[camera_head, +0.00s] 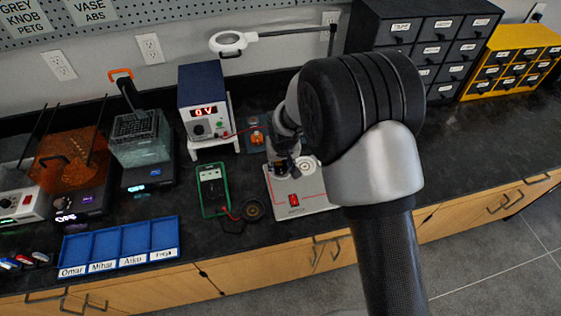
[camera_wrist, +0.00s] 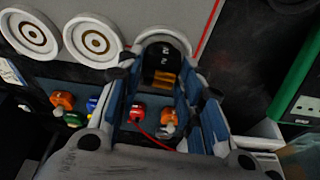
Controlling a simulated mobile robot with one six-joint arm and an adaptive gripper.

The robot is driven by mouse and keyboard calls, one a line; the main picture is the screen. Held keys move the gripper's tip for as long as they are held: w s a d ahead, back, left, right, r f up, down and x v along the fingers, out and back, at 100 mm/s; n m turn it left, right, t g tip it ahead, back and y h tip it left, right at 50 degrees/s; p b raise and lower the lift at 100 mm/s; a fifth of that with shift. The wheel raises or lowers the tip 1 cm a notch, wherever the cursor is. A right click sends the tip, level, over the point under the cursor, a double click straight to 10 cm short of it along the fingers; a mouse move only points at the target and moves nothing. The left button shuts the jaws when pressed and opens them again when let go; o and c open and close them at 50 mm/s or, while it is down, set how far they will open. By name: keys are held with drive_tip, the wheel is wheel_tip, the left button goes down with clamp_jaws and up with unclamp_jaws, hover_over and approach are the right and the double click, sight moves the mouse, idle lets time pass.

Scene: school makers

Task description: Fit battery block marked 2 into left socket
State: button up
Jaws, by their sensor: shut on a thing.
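My gripper (camera_head: 284,166) reaches down over the rear left part of the light socket board (camera_head: 318,203). In the wrist view my gripper (camera_wrist: 160,72) has its blue-padded fingers shut on a dark, round-ended battery block (camera_wrist: 163,62) with gold bands and a mark that looks like 2. The left socket's pale rim (camera_wrist: 150,36) shows around the block's far end. I cannot tell whether the block is seated or just above it. Two other round white sockets (camera_wrist: 92,41) (camera_wrist: 30,36) are empty; one shows in the head view (camera_head: 308,164).
A green multimeter (camera_head: 212,190) lies left of the board, with a dark round part (camera_head: 253,210) near its lead. A power supply (camera_head: 204,105) stands behind. Small coloured connectors (camera_wrist: 62,99) lie by the fingers. A blue labelled tray (camera_head: 122,243) is at front left.

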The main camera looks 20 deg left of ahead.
drive_tip(key=shift+f+b, duration=0.3)
drive_tip(key=shift+f, duration=0.15)
drive_tip(key=o, duration=0.8)
drive_tip(key=p+v, duration=0.6)
drive_tip(key=v, duration=0.5)
idle(0.6)
